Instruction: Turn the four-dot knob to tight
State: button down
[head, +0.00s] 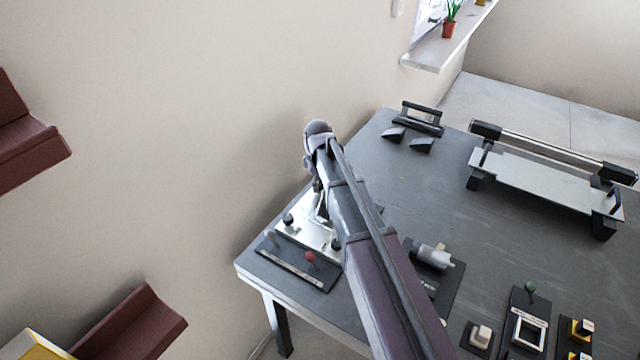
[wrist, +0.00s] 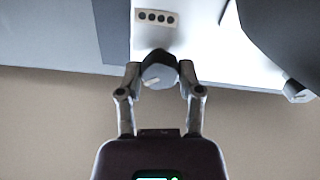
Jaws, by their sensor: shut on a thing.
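The four-dot knob (wrist: 159,72) is a dark, faceted round knob with a light pointer mark on its lower-left side in the wrist view. In the head view my gripper (head: 319,190) points down at the back of the white panel (head: 313,235). My arm hides part of the panel there, and I cannot make out the held knob. No tight mark is readable.
Another knob (wrist: 298,91) shows at the right in the wrist view. Dark knobs (head: 288,219) stand on the panel's front part. A slider plate with a red knob (head: 310,257) lies in front. A grey valve-like fixture (head: 433,256) stands right of my arm. The table's middle is clear.

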jog(key=shift+s+m, duration=0.25)
jog(key=shift+m, duration=0.35)
jog(key=shift+c, duration=1.3)
grip_release()
jog(key=shift+w, duration=0.1)
jog(key=shift+w+r, duration=0.1)
jog(key=shift+r, duration=0.05)
